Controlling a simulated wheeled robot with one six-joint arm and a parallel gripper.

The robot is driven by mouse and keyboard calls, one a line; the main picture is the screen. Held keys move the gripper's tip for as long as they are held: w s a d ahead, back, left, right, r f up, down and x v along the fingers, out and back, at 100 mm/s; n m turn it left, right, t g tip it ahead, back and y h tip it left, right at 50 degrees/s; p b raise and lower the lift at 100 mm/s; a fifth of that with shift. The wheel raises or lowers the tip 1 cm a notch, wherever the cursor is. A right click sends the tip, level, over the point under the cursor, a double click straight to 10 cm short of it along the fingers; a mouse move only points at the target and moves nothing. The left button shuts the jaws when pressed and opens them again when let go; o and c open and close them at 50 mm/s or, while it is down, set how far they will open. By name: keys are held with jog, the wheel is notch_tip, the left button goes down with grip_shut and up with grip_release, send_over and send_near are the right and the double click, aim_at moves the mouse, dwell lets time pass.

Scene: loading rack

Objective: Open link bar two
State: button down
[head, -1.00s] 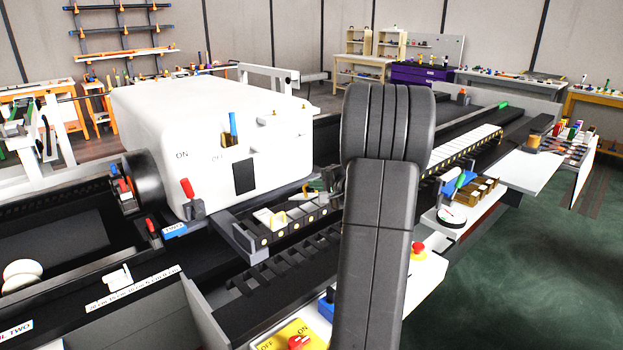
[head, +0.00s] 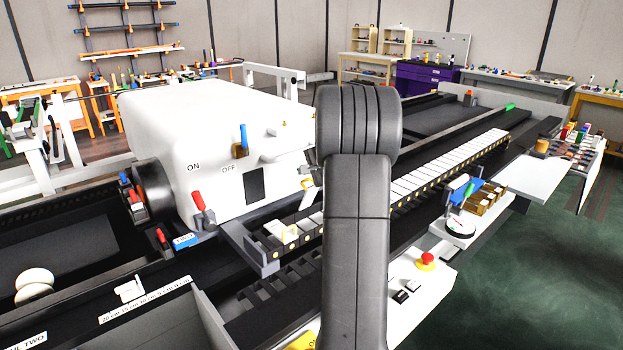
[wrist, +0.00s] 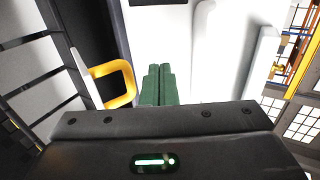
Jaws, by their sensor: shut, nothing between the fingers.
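My gripper (wrist: 157,84) shows in the wrist view as two green fingers pressed together, with nothing between them. It points at the white surface of the machine. A yellow loop handle (wrist: 128,78) on a white piece is just left of the fingers, apart from them in the picture. Two raised white bars (wrist: 200,50) (wrist: 263,65) stand to the right. No label naming link bar two is legible, so I cannot tell which part it is. In the head view my arm hides the fingers, in front of the white machine housing (head: 215,115).
The housing carries a blue lever (head: 243,138) and a red lever (head: 198,200). A row of white blocks (head: 440,165) runs along the rack to the right. A control shelf with a red button (head: 426,260) stands at front right. Green floor (head: 500,290) is clear at right.

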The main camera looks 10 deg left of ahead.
jog(key=shift+w+a, duration=0.55)
jog(key=shift+a, duration=0.15)
dwell(1.0)
